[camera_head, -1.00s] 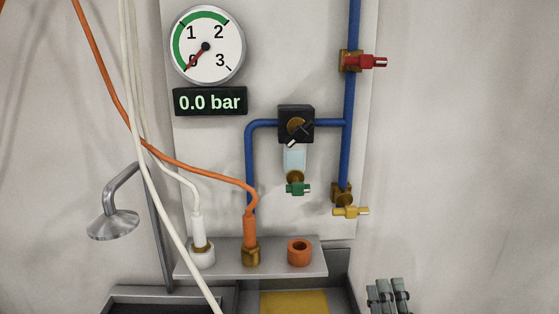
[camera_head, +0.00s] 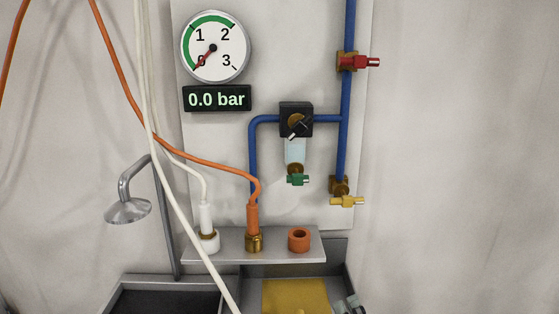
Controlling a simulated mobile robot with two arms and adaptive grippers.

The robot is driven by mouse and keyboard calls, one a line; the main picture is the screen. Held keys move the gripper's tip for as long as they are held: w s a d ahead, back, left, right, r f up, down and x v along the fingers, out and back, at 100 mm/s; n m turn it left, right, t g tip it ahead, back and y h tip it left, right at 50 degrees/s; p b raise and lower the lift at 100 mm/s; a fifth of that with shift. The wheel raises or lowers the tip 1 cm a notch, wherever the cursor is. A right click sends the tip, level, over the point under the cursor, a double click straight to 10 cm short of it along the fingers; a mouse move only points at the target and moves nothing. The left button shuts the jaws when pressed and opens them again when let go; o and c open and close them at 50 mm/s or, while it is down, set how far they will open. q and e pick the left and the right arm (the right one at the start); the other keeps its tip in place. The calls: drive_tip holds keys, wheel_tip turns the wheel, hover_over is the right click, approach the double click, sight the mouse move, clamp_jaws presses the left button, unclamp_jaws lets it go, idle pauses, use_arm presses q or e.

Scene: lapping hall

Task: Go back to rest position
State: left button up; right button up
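My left gripper is not in view. A white connector (camera_head: 206,222) and an orange connector (camera_head: 252,222) stand upright at the grey shelf (camera_head: 225,254). An orange socket (camera_head: 299,240) beside them has nothing in it.
The dial gauge (camera_head: 215,46) and display (camera_head: 217,99) read zero. Blue pipes (camera_head: 343,130) carry red (camera_head: 365,62), yellow (camera_head: 347,201) and green (camera_head: 297,181) handles. A white hose (camera_head: 171,205) crosses the left foreground. A shower head (camera_head: 127,210) hangs left; wall at right is clear.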

drive_tip(key=s+a+f+n+g, duration=0.2)
drive_tip(key=s+f+n+g, duration=0.1)
drive_tip(key=f+n+g, duration=0.3)
drive_tip(key=s+a+f+n+g, duration=0.1)
drive_tip(key=s+f+n+g, duration=0.25)
drive_tip(key=f, duration=0.55)
drive_tip(key=s+d+f+n+g+h, duration=0.3)
drive_tip(key=s+d+f+g+h, duration=0.45)
drive_tip(key=s, duration=0.75)
wheel_tip(320, 180, down, 28)
drive_tip(key=s+d+g, duration=0.2)
drive_tip(key=d, duration=0.1)
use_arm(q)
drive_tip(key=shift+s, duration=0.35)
use_arm(e)
drive_tip(key=s+d+f+g, duration=0.1)
drive_tip(key=s+d+f, duration=0.1)
drive_tip(key=s+f, duration=1.4)
drive_tip(key=shift+s+d+y, duration=0.35)
drive_tip(key=shift+d, duration=0.05)
drive_tip(key=shift+f, duration=0.1)
